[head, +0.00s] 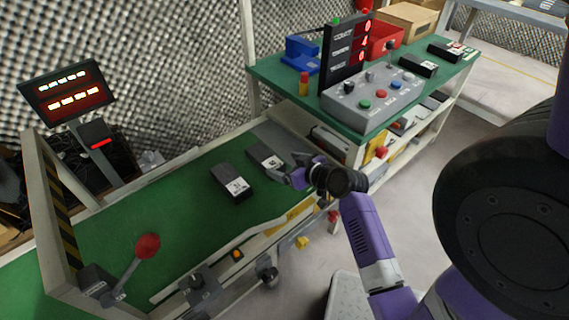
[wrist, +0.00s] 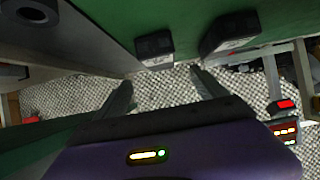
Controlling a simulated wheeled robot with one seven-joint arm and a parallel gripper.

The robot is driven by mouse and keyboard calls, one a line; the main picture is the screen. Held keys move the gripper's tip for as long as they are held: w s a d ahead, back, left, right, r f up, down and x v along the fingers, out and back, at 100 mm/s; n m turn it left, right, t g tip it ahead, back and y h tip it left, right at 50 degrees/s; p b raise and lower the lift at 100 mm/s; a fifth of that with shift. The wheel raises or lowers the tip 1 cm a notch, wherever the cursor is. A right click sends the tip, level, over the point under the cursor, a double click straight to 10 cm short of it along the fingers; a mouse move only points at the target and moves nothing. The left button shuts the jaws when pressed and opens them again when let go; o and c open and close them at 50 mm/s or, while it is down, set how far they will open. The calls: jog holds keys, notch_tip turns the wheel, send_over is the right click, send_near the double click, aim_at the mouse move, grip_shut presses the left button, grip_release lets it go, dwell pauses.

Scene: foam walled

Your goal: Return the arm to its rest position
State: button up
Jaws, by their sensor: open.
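My purple arm reaches from the lower right in the head view. My gripper (head: 296,171) is above the right part of the green workbench, near its front side. It also shows in the wrist view (wrist: 160,85), where its two fingers are spread apart with nothing between them.
A lever with a red knob (head: 148,246) stands at the bench's front left. A grey control box with buttons (head: 372,97) and a display panel (head: 346,52) sit on the raised green shelf at the right. A lit sign (head: 68,92) stands behind.

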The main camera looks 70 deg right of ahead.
dwell(0.4)
notch_tip(320, 180, up, 4)
jog(key=s+d+m+h, duration=0.1)
jog(key=d+m+h, duration=0.1)
jog(key=d+h, duration=0.1)
jog(key=s+a+r+n+t, duration=0.1)
jog(key=a+r, duration=0.1)
jog(key=a, duration=0.6)
jog(key=s+a+r+n+t+y, duration=0.1)
jog(key=a+r+t, duration=0.15)
jog(key=a, duration=0.45)
jog(key=s+a+r+n+t, duration=0.1)
jog(key=a+r, duration=0.2)
jog(key=a, duration=0.5)
jog(key=s+a+r+n+y, duration=0.1)
jog(key=s+a+n+y, duration=0.6)
jog(key=a, duration=1)
notch_tip(320, 180, up, 22)
jog(key=s+m+y+p, duration=0.1)
jog(key=s+p, duration=0.1)
jog(key=p, duration=2)
jog(key=shift+s+r+m, duration=0.25)
jog(key=shift+s+m, duration=0.1)
jog(key=shift+m, duration=0.05)
